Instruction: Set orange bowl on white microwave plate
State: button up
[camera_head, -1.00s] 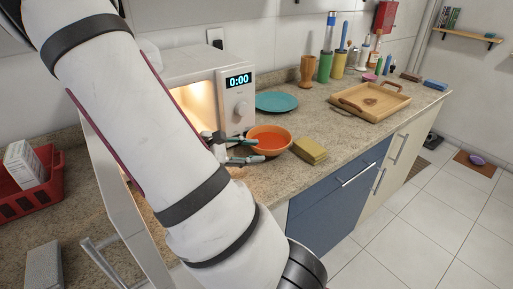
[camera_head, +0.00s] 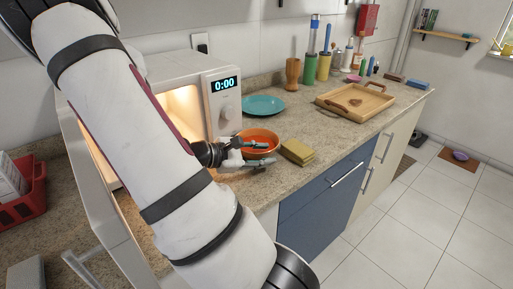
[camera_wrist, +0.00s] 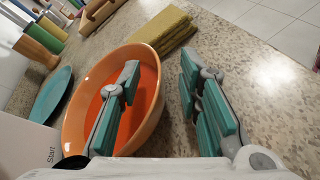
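The orange bowl (camera_head: 262,134) stands upright on the counter in front of the microwave. It fills the left middle of the wrist view (camera_wrist: 85,95). My gripper (camera_head: 270,154) is open at the bowl's near side. In the wrist view (camera_wrist: 158,75) one finger is over the bowl's inside and the other is outside, above the counter, with the rim between them. I cannot tell whether either finger touches the bowl. The white microwave (camera_head: 226,112) has its door open and its inside lit. Its plate is hidden behind my arm.
A teal plate (camera_head: 263,105) lies behind the bowl. A wooden tray (camera_head: 340,115) and several bottles stand farther along the counter. A red basket (camera_head: 30,203) is at the left.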

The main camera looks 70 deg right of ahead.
grip_shut()
jog(key=shift+r, duration=0.15)
